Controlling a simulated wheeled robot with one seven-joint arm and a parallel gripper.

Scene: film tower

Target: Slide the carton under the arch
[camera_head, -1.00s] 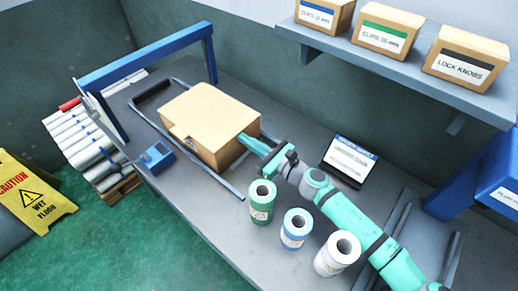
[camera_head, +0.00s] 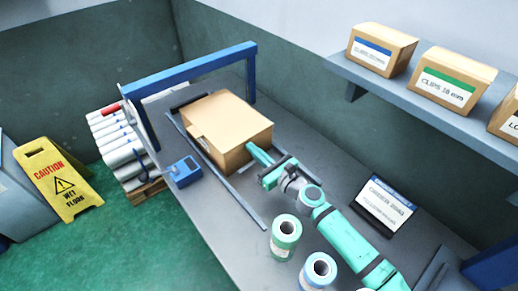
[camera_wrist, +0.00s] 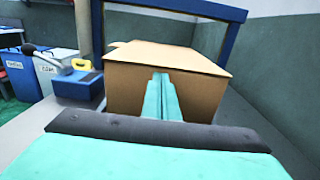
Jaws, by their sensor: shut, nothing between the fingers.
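The brown cardboard carton (camera_head: 232,122) lies on the grey bench between two dark guide rails, on the near side of the blue arch (camera_head: 190,70). My gripper (camera_head: 252,150) is shut and empty, its fingertips at the carton's near face. In the wrist view the closed fingers (camera_wrist: 161,98) point at the middle of the carton's near face (camera_wrist: 125,92), seemingly touching it. The arch (camera_wrist: 180,8) stands beyond the carton there, its posts on both sides. The carton's far side is hidden.
A blue device (camera_head: 184,172) sits on the bench left of the rails. Green-labelled (camera_head: 285,232) and blue-labelled (camera_head: 319,270) rolls stand near my arm. A sign panel (camera_head: 383,205) stands at right. Labelled boxes (camera_head: 446,85) sit on a wall shelf. A yellow wet-floor sign (camera_head: 58,180) stands on the floor.

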